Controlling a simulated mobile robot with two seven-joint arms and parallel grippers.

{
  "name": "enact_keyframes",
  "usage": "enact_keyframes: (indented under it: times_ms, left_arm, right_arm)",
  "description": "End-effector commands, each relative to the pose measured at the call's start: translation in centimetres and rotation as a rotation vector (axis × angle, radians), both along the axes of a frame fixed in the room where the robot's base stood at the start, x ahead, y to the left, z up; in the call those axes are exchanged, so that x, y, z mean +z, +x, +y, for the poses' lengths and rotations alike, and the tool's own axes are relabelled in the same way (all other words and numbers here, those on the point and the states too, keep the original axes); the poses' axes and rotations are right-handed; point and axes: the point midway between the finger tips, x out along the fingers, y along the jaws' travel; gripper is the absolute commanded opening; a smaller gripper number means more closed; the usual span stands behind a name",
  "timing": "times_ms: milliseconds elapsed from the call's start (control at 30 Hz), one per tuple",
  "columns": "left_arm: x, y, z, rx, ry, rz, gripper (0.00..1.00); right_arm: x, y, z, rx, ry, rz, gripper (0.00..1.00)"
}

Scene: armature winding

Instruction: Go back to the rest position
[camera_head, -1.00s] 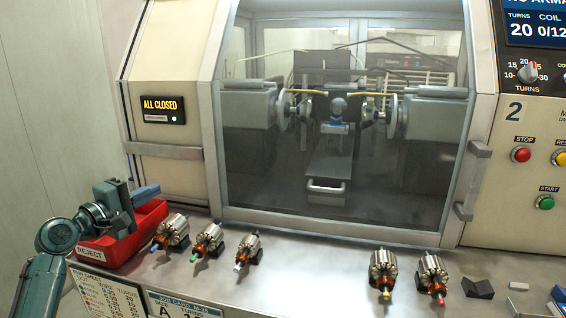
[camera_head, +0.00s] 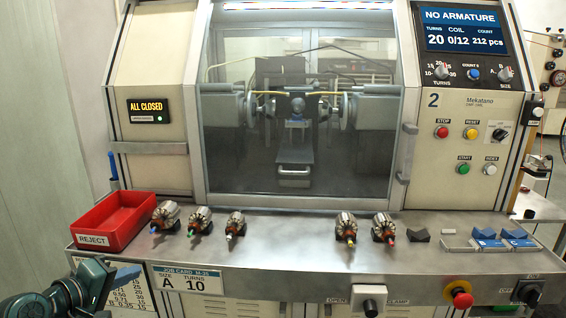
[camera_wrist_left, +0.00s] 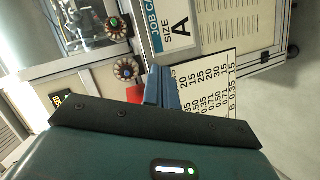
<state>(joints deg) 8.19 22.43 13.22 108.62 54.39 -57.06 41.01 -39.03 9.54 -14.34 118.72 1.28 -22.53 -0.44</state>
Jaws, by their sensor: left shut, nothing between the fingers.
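My left gripper (camera_head: 124,274) is at the lower left in the head view, in front of the bench and below the red reject bin. Its blue fingers are shut with nothing between them. In the left wrist view the shut fingers (camera_wrist_left: 162,88) stand in front of the chart and the bench front. My right gripper is not in view.
The red reject bin (camera_head: 115,222) is empty at the bench's left end. Several armatures (camera_head: 236,226) sit in a row on the bench (camera_head: 290,238). The machine's glass door (camera_head: 300,130) is shut. A job card (camera_head: 188,280) hangs on the bench front.

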Motion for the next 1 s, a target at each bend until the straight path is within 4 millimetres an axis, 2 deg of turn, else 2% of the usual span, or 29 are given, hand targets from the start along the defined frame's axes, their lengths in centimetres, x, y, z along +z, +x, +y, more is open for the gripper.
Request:
enact_keyframes:
  times_ms: [33,100,200,300,500,733,767,800,1000]
  left_arm:
    - [-3.0,-1.9,-1.8,-0.047,0.099,0.053,0.0]
    - [-6.7,-4.9,-4.0,-0.123,0.252,0.121,0.0]
    - [-11.1,-10.0,-6.7,-0.243,0.465,0.215,0.0]
    - [-13.9,-14.6,-8.3,-0.351,0.637,0.288,0.0]
    - [-16.4,-22.5,-10.1,-0.529,0.876,0.404,0.0]
    - [-16.5,-30.1,-10.7,-0.698,1.061,0.524,0.0]
    - [-16.6,-30.3,-10.7,-0.705,1.076,0.521,0.0]
    - [-17.0,-29.4,-10.9,-0.692,1.078,0.488,0.0]
    - [-18.6,-27.2,-12.3,-0.648,1.086,0.345,0.0]
  right_arm:
    - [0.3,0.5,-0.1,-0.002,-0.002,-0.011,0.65]
    - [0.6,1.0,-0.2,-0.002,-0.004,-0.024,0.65]
    - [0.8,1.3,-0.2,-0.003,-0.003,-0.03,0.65]
    - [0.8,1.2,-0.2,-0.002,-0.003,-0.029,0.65]
    - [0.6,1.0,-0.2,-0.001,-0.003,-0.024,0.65]
    - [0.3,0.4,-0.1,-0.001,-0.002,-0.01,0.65]
    - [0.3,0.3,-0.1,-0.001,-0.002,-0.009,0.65]
    - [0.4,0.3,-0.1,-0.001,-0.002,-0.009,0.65]
    - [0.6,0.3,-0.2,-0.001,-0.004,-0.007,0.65]
